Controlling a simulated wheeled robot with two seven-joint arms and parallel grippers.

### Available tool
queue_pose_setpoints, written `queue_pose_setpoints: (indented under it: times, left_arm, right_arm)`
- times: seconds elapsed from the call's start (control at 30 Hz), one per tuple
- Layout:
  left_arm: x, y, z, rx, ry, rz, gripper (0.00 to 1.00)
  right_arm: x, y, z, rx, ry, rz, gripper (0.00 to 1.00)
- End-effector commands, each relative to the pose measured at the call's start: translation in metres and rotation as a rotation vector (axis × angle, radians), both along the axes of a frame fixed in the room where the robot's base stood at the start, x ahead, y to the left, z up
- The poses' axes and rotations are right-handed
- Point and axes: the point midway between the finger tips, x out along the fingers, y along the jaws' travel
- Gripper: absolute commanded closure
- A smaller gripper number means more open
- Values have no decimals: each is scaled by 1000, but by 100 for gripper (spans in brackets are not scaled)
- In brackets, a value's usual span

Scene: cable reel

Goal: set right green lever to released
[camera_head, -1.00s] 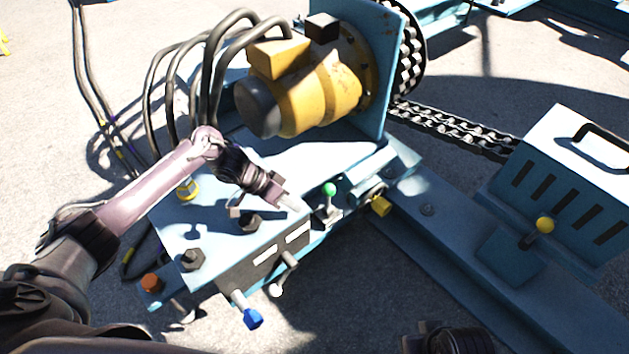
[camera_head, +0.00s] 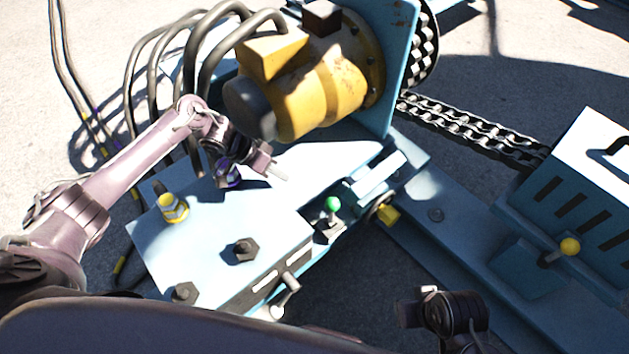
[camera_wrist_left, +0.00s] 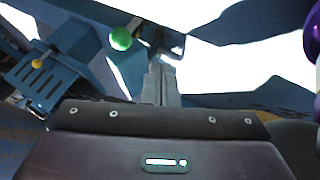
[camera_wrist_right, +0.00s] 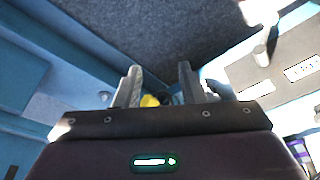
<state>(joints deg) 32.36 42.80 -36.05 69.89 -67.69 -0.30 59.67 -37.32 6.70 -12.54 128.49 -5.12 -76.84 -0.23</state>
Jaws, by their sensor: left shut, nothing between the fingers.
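The right green lever has a round green knob (camera_head: 332,204) on a short stem, on the blue machine's edge right of the white-labelled panel. It also shows in the left wrist view (camera_wrist_left: 121,39), left of the fingers. My left gripper (camera_head: 279,174) is shut and empty, above the machine's flat top, up and left of the knob and apart from it. Its closed fingers show in the left wrist view (camera_wrist_left: 160,68). My right gripper is open in the right wrist view (camera_wrist_right: 160,74), with nothing held. In the head view only part of my right wrist shows, low right of centre.
A grey lever with a pale tip (camera_head: 285,292) stands left of the green one. A yellow motor (camera_head: 315,90) and hoses (camera_head: 150,90) rise behind. A box (camera_head: 575,185) with a yellow-knobbed lever (camera_head: 569,246) stands right.

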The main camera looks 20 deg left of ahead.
Motion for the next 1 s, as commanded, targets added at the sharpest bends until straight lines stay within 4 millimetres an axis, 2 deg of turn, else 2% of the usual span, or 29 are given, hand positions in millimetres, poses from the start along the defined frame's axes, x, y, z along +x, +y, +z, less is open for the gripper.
queue_pose_setpoints:
  times: [0.47,0.63,1.0]
  left_arm:
    - [1,-3,-4,-1,0,0,100]
    - [4,-18,-23,-3,1,-3,100]
    - [18,-65,-84,-1,1,-1,100]
  right_arm:
    - [0,1,-1,2,-6,2,64]
    - [3,8,-6,22,-40,14,64]
    - [14,38,-12,111,-189,62,64]
